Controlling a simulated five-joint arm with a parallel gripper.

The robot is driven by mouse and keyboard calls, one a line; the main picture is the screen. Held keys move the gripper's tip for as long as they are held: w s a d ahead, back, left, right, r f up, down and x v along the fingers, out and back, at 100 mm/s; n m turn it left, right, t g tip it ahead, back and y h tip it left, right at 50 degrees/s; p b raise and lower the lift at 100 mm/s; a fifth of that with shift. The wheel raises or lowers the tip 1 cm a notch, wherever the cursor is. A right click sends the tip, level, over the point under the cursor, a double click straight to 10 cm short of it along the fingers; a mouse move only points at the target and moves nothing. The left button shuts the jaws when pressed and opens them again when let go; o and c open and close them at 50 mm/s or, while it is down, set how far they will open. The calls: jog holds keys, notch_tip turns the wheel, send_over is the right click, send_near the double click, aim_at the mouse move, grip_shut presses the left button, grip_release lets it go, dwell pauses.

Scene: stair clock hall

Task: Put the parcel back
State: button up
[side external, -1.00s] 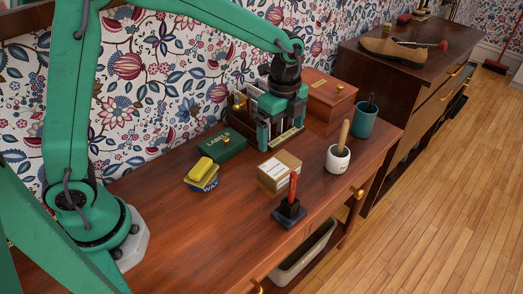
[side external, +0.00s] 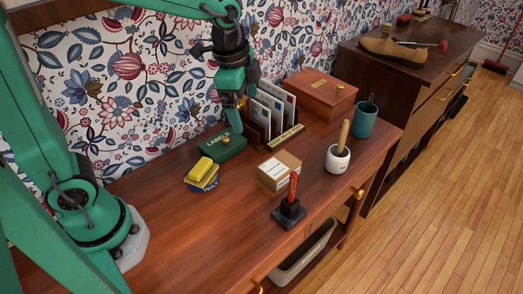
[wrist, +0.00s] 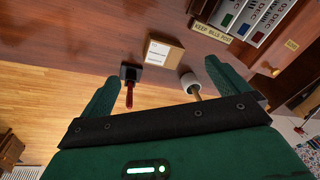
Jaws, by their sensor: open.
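The parcel (side external: 279,171), a small brown cardboard box with a white label, sits upright on the wooden desk top (side external: 180,240). In the wrist view the parcel (wrist: 163,53) lies beyond and between my finger ends. My gripper (side external: 240,122) is above the desk near the wall, behind and to the left of the parcel and apart from it. In the wrist view my gripper (wrist: 160,78) has its two green fingers spread wide with nothing between them.
A letter rack (side external: 290,137) with envelopes, a red-brown box (side external: 320,92), a green labels box (side external: 221,147), a wax tin with a yellow sponge (side external: 203,174), a dark stamp (side external: 289,210), a white pot (side external: 337,160) and a teal cup (side external: 365,120) stand around the parcel.

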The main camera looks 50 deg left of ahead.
jog(key=s+a+r+n+t, duration=0.1)
jog(key=s+a+n, duration=0.2)
jog(key=s+n, duration=0.2)
jog(key=s+a+r+n+t, duration=0.2)
jog(key=s+a+n, duration=0.1)
jog(key=s+n, duration=0.3)
jog(key=shift+s+t, duration=0.3)
jog(key=shift+s, duration=1.1)
jog(key=shift+r, duration=0.1)
